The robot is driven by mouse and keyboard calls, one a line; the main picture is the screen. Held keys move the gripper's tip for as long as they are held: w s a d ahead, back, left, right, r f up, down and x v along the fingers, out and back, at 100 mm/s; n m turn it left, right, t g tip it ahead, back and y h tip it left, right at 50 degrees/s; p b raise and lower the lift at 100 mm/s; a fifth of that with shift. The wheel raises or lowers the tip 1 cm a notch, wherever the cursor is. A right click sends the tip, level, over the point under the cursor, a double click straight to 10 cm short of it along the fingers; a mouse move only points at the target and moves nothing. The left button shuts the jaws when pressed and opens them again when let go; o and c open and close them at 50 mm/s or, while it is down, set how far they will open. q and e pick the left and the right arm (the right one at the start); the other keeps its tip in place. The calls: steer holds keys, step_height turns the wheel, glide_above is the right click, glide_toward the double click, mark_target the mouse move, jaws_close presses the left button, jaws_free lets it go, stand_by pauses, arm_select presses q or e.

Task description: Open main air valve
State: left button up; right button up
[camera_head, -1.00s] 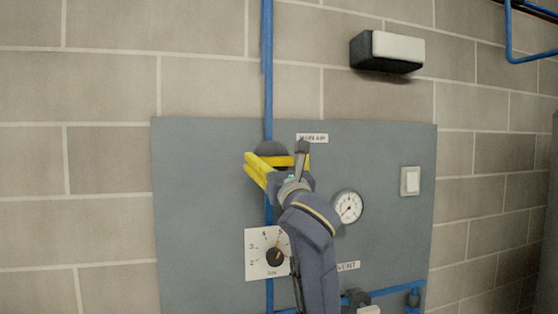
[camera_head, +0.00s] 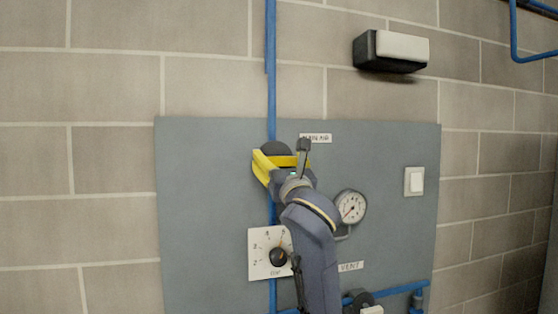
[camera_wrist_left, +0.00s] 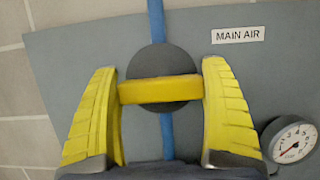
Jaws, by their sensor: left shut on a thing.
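The main air valve is a dark round body (camera_head: 275,149) with a yellow bar handle (camera_wrist_left: 158,90), on a vertical blue pipe below the MAIN AIR label (camera_wrist_left: 238,35). It also shows in the left wrist view (camera_wrist_left: 160,61). The handle lies crosswise to the pipe. My left gripper (camera_head: 284,165) is at the valve, its yellow fingers (camera_wrist_left: 160,92) at the two ends of the handle, shut on it. My arm hides part of the panel below. My right gripper is not in view.
On the grey panel (camera_head: 200,200) are a pressure gauge (camera_head: 351,206), a numbered dial (camera_head: 277,257), a white switch (camera_head: 414,181) and a VENT label (camera_head: 350,267). Blue piping with a dark fitting (camera_head: 361,299) runs at the bottom. A black-and-white box (camera_head: 391,50) sticks out above.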

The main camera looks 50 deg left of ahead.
arm_select(q)
steer(key=shift+n, duration=0.5)
steer(key=n+g, duration=0.1)
steer(key=n, duration=0.2)
steer(key=n+g+y, duration=0.1)
steer(key=n+g, duration=0.1)
steer(key=shift+s+n, duration=0.1)
steer(key=shift+n, duration=0.3)
steer(key=n+g, duration=0.1)
steer(key=n, duration=0.2)
steer(key=n+g, duration=0.2)
steer(key=n, duration=0.1)
steer(key=shift+s, duration=0.1)
steer(key=n+g+h, duration=0.1)
steer(key=n, duration=0.2)
steer(key=n+g+h, duration=0.1)
steer(key=n, duration=0.2)
steer(key=shift+s+a+f, duration=0.1)
steer(key=shift+f, duration=0.05)
steer(key=shift+f+n+g+h, duration=0.15)
steer(key=shift+n+g+h, duration=0.35)
steer(key=shift+n, duration=1.5)
steer(key=o, duration=1.1)
steer(key=shift+s+d, duration=0.15)
steer(key=shift+d, duration=2.85)
steer(key=shift+s+d, duration=0.15)
steer(key=shift+d, duration=2.85)
